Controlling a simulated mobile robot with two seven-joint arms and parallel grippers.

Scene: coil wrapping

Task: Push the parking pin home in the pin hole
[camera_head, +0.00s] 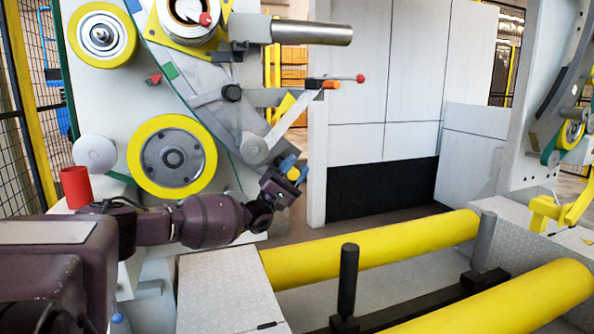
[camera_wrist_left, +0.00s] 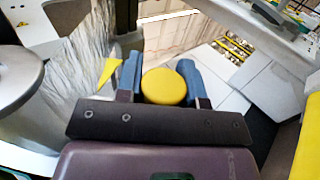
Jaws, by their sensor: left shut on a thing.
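My left gripper (camera_head: 291,169) is beside the machine, below the lever arm with the red knob. It is shut on a yellow round-headed piece, which I take to be the parking pin (camera_head: 294,174). In the left wrist view the pin's round yellow head (camera_wrist_left: 165,87) sits between the two blue fingers of my left gripper (camera_wrist_left: 161,72). The pin's shaft is hidden, and I cannot make out the pin hole or how deep the pin sits in it. My right gripper is not in view.
A large yellow-rimmed wheel (camera_head: 172,156) is behind my left forearm. A red cup (camera_head: 76,187) stands at left.

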